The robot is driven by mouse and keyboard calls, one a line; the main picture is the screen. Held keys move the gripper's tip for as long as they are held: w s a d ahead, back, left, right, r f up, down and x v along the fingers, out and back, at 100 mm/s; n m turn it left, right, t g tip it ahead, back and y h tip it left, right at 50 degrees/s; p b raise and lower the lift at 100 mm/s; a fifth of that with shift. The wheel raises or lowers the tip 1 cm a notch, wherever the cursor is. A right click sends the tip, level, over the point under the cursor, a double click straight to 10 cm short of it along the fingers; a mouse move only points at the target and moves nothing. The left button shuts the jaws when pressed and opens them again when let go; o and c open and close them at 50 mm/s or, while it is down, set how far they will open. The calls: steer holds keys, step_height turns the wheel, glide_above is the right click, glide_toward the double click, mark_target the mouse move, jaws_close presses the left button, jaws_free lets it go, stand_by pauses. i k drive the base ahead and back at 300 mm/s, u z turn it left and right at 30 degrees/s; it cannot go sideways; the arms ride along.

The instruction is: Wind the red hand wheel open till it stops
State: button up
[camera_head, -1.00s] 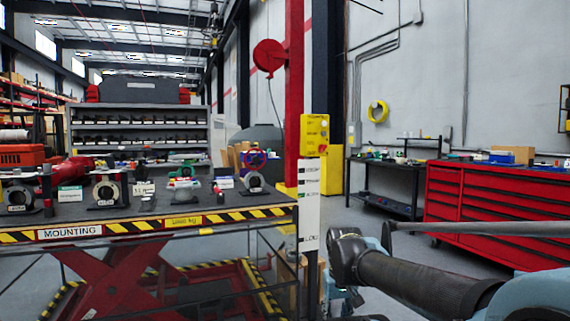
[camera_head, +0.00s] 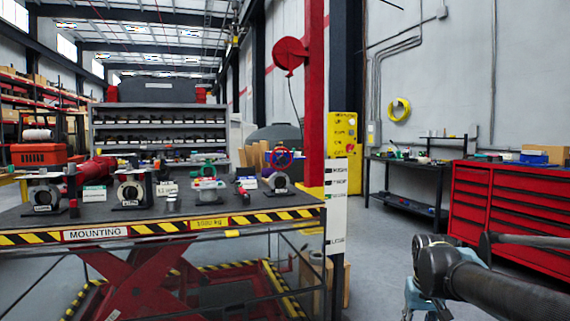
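A small red ring-shaped hand wheel (camera_head: 282,157) with blue behind it shows at the right end of the long work table (camera_head: 190,228). It stands above a grey round flanged body (camera_head: 278,182). The wheel is far off and small, so its turn angle cannot be read. My arm (camera_head: 470,278) shows at the lower right, well to the right of the table and apart from the wheel. My gripper is not visible in this view.
Other flanged valve parts (camera_head: 130,192) and a green-topped part (camera_head: 208,185) stand along the table. A red post (camera_head: 315,90) and yellow box (camera_head: 342,135) rise behind its right end. A red tool cabinet (camera_head: 500,205) stands right. Grey floor lies clear between table and cabinet.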

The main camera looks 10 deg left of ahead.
mark_target(283, 159)
steer(key=i, duration=1)
